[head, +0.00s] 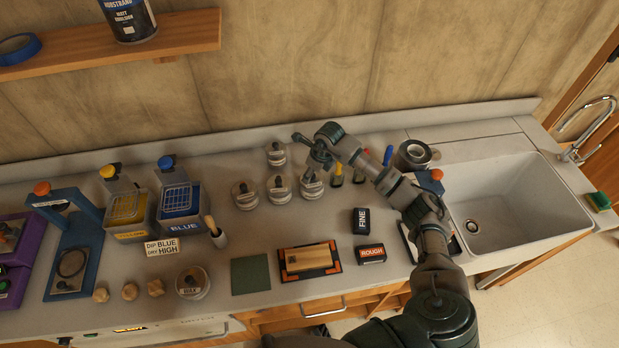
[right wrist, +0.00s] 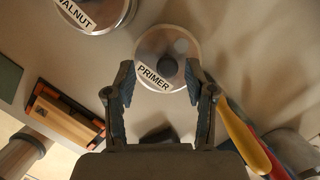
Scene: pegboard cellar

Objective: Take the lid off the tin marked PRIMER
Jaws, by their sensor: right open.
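The PRIMER tin (right wrist: 163,53) is a squat silver tin with a dark round knob on its lid. Its label and knob show in the right wrist view. In the head view I take it to be the right-hand one of the front tins (head: 312,187), just below my gripper; its label is unreadable there. My right gripper (head: 310,152) points down over it. In the right wrist view the gripper (right wrist: 161,80) is open, one finger on either side of the knob, with nothing between them. Contact and height cannot be told. My left gripper is out of view.
The WALNUT tin (right wrist: 92,10) stands close by. Screwdrivers (head: 337,176) stand right of PRIMER; a yellow handle (right wrist: 243,137) shows near the gripper. A tin (head: 276,155) stands behind.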

